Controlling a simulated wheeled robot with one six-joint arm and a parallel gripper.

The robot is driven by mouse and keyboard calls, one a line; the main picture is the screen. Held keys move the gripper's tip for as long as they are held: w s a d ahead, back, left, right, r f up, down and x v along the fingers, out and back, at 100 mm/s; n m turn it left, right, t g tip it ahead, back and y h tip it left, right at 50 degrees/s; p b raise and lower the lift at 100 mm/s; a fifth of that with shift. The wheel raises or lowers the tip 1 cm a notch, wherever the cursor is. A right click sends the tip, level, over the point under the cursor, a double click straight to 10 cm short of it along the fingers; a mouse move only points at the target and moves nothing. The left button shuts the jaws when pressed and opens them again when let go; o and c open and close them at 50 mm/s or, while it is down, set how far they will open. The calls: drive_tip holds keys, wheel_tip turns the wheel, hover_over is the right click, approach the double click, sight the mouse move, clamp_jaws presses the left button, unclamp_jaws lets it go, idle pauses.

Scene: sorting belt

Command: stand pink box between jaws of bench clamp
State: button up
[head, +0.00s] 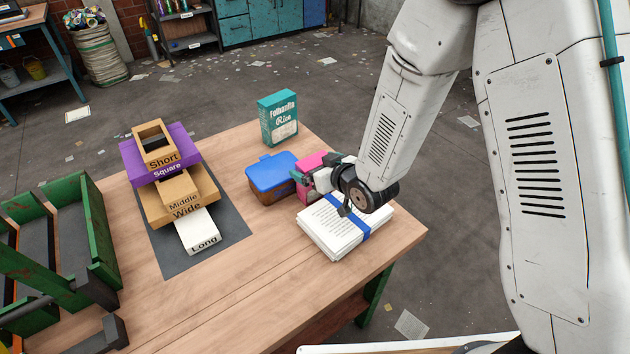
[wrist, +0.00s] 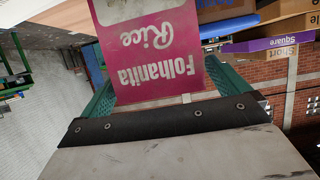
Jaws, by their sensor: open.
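The pink box (head: 313,160) stands on the wooden table beside the blue-lidded container, partly hidden behind my gripper (head: 308,178). In the wrist view the pink box (wrist: 155,45), with upside-down "Folhanita Rice" lettering, lies between the two green fingers of my gripper (wrist: 170,95). The fingers are open, one on each side of the box; I cannot tell whether either touches it. Dark grey blocks (head: 113,331) at the table's left front may be the bench clamp's jaws, but the clamp is not clearly shown.
A blue-lidded container (head: 272,172) and a strapped paper stack (head: 335,228) crowd my gripper. A teal rice box (head: 279,118) stands behind. Stacked labelled blocks (head: 170,165) rest on a dark mat (head: 228,232). A green rack (head: 75,225) stands at left. The front middle of the table is clear.

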drive_tip(key=shift+x, duration=1.45)
drive_tip(key=c, duration=1.2)
